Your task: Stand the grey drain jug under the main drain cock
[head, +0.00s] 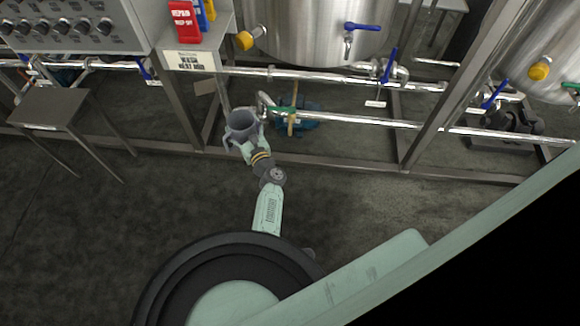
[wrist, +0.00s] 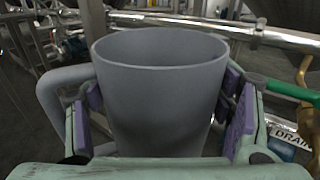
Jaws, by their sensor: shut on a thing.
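The grey drain jug (head: 241,123) is held upright in my gripper (head: 243,142), in front of the pipework in the head view. In the wrist view the jug (wrist: 160,90) fills the middle, with its handle on the left. The purple finger pads (wrist: 236,118) press on both sides of it. A drain outlet (head: 264,98) with a green-handled cock (head: 285,112) is just right of the jug in the head view. In the wrist view the green handle (wrist: 284,88) is at the right, above a label reading DRAIN (wrist: 288,136). The jug's underside is hidden.
Steel pipes (head: 340,119) and a low frame rail (head: 330,163) run across behind the jug. A steel tank (head: 310,30) with a blue-handled tap (head: 362,27) stands above. A small steel stool (head: 52,108) is at left. The floor in front is clear.

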